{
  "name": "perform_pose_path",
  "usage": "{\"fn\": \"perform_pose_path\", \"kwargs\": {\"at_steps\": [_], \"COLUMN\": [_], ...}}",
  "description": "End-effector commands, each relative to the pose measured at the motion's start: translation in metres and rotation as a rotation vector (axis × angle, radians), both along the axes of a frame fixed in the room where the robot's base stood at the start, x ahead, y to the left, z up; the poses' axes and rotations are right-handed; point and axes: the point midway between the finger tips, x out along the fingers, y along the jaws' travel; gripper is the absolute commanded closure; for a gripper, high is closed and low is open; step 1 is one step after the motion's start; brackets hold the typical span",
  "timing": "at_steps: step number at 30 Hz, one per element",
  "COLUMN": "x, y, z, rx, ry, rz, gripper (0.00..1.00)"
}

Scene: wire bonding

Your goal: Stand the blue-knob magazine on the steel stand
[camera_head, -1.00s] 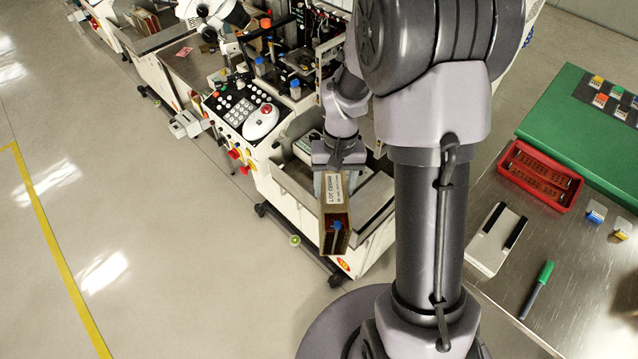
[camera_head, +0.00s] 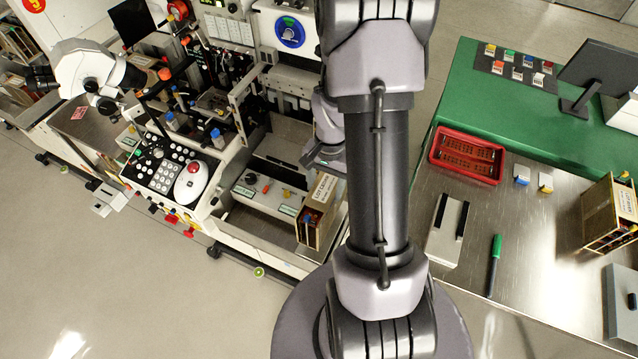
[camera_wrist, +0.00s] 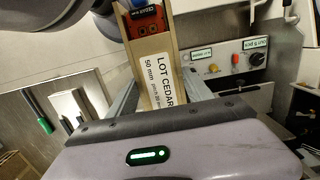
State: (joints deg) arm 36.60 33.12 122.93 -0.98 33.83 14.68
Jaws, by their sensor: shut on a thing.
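The blue-knob magazine (camera_head: 318,205) is a tan case with a white LOT CEDAR label, in front of the machine in the head view. My gripper (camera_wrist: 160,92) is shut on it, one finger on each side, in the wrist view. A pale grey block with two black strips (camera_head: 440,246) lies on the steel table, right of my arm. It may be the steel stand, but I cannot tell for sure.
The bonding machine's control panel (camera_head: 165,168) is at left. A green mat (camera_head: 480,95) lies behind. Bare table shows between marker and magazine.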

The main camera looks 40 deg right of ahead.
Motion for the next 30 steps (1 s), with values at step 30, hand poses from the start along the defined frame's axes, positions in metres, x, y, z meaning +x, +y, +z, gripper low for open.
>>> {"fn": "perform_pose_path", "kwargs": {"at_steps": [30], "x": [0.000], "y": [0.001], "z": [-0.068], "rx": [-0.002], "ry": [0.004], "rz": [-0.005], "gripper": [1.00]}}
